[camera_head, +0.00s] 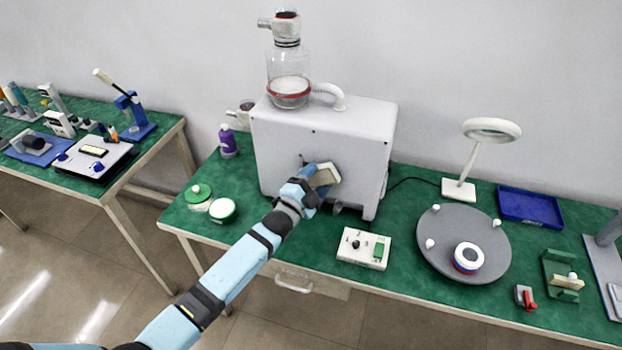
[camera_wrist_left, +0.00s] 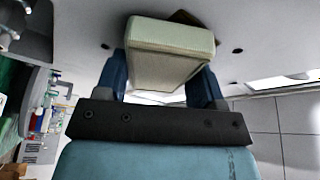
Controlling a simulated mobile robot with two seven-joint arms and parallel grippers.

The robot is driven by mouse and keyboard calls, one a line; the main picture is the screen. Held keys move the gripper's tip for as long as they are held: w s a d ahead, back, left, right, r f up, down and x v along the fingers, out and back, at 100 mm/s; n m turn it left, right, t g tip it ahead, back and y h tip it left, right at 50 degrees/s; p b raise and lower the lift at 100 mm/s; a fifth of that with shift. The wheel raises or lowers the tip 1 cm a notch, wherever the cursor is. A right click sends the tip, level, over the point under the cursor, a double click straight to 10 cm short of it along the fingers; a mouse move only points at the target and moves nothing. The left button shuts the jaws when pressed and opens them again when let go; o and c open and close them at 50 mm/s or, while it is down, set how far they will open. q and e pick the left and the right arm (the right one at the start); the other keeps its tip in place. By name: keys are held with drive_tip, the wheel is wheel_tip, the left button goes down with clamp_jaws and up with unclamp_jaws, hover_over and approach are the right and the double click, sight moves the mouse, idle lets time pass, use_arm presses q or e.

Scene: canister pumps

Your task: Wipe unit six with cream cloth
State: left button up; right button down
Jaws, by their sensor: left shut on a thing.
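A large pale grey pump unit (camera_head: 290,140) stands on the green table, with a glass canister (camera_head: 288,75) on top. I cannot read a number on it. My left gripper (camera_head: 316,182) is at its front face, shut on a cream cloth (camera_head: 326,175) folded into a block. In the left wrist view the cream cloth (camera_wrist_left: 168,50) sits between the two blue fingers of the left gripper (camera_wrist_left: 164,75), close against the pale panel of the unit. Whether it touches the panel I cannot tell. My right gripper is not in view.
On the green table (camera_head: 405,215) are a white control box (camera_head: 363,249), a grey turntable (camera_head: 445,260), a ring lamp (camera_head: 490,130), a blue tray (camera_head: 530,207), a purple bottle (camera_head: 228,142) and a round tin (camera_head: 222,211). A second table (camera_head: 120,175) stands left, across a gap.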

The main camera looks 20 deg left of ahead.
use_arm(q)
drive_tip(key=shift+w+d, duration=0.2)
drive_tip(key=shift+d, duration=1.05)
drive_tip(key=shift+a+r, duration=0.15)
drive_tip(key=shift+a, duration=1.45)
drive_tip(key=shift+w+a, duration=0.15)
drive_tip(key=shift+a, duration=1.25)
drive_tip(key=s+p, duration=0.3)
drive_tip(key=s, duration=0.3)
drive_tip(key=shift+s, duration=0.15)
